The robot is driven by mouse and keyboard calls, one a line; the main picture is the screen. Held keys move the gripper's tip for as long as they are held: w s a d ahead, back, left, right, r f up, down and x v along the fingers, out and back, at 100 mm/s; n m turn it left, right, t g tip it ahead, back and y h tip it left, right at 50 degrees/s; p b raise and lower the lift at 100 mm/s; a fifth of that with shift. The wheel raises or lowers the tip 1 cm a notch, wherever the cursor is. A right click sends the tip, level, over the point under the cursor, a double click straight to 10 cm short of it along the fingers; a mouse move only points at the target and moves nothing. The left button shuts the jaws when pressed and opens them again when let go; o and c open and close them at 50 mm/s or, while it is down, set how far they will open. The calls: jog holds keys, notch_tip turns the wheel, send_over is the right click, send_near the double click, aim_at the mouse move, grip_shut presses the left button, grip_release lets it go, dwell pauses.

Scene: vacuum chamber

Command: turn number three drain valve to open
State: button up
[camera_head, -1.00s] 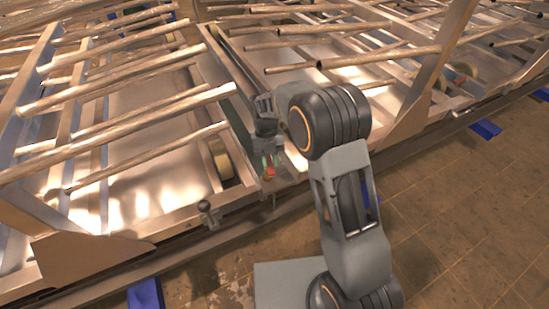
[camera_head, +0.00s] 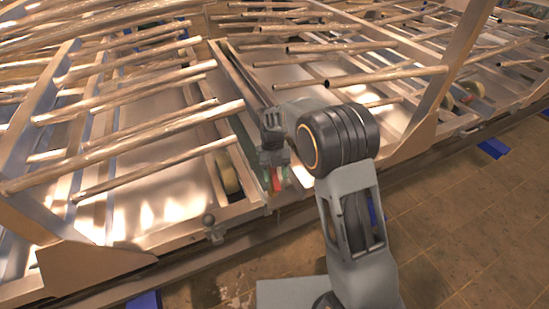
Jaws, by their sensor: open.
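My gripper (camera_head: 275,182) is open and points down at the front edge of the metal frame, near the picture's middle. A small red part, perhaps a valve handle (camera_head: 276,186), shows at the fingertips, with green bits beside it. I cannot tell whether the fingers touch it, or how it is turned. A grey knob-topped fitting (camera_head: 210,222) stands on the frame's front edge, left of my gripper. No number can be read on either one. My wrist and forearm hide the area to the right of the gripper.
Long metal tubes (camera_head: 150,125) lie in rows over the shiny frame behind and left of my gripper. An upright metal bracket (camera_head: 440,75) rises at the right. Blue blocks (camera_head: 145,301) sit under the frame's edge.

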jog(key=p+v, duration=0.2)
jog(key=v, duration=1.1)
jog(key=shift+s, duration=0.1)
